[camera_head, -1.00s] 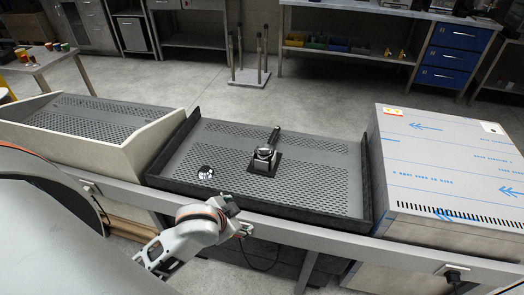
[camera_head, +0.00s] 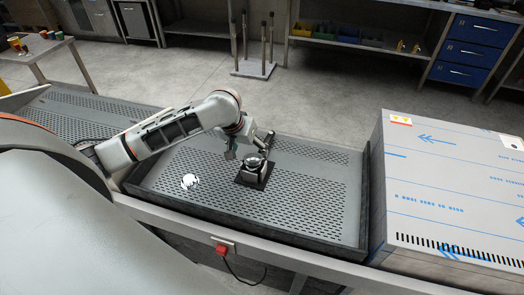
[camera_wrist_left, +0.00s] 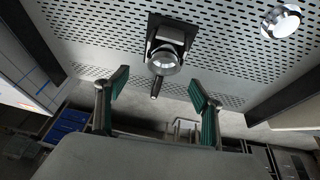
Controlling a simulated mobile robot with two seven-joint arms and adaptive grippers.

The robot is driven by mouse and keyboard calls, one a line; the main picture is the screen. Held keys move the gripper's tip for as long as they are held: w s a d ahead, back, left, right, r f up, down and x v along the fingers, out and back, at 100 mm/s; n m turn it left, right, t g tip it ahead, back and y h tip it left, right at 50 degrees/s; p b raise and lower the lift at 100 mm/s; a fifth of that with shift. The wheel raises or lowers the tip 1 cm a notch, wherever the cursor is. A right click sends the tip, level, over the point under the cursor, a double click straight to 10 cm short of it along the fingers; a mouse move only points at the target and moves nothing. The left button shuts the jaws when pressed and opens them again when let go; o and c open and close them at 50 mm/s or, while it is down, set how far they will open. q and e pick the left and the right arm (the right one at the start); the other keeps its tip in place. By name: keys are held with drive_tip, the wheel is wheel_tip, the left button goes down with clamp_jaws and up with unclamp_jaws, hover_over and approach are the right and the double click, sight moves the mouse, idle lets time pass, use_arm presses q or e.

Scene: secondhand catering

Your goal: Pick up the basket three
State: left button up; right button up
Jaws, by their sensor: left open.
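A small round shiny metal piece (camera_head: 190,181), which looks like a filter basket, lies on the perforated tray (camera_head: 310,205), left of centre; it also shows at the upper right of the left wrist view (camera_wrist_left: 281,21). A metal portafilter (camera_head: 253,163) with a dark handle sits on a dark square stand (camera_head: 251,182); in the left wrist view it is at the upper middle (camera_wrist_left: 164,60). No label shows which is basket three. My left gripper (camera_head: 240,150) is open and empty above the tray beside the portafilter; its teal fingers (camera_wrist_left: 160,90) show spread apart. My right gripper is out of view.
A large steel box with blue-marked film (camera_head: 450,190) stands right of the tray. Another perforated tray (camera_head: 85,118) is at the left. Raised dark rims edge the middle tray. The tray's right half is clear.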

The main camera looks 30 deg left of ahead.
sight(254, 159)
use_arm(q)
drive_tip(key=shift+w+a+f, duration=0.1)
drive_tip(key=shift+w+f, duration=0.05)
drive_tip(key=shift+w, duration=0.1)
drive_tip(key=shift+x, duration=1)
drive_tip(key=shift+a+f, duration=0.1)
drive_tip(key=shift+f, duration=0.35)
drive_tip(key=x, duration=0.3)
drive_tip(key=shift+w+a+f, duration=0.1)
drive_tip(key=shift+a+f, duration=0.15)
drive_tip(key=shift+w+f, duration=0.25)
drive_tip(key=shift+f, duration=0.15)
drive_tip(key=c, duration=0.9)
drive_tip(key=shift+c, duration=0.5)
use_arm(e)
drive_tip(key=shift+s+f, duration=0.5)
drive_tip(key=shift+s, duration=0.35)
use_arm(q)
drive_tip(key=shift+r, duration=0.2)
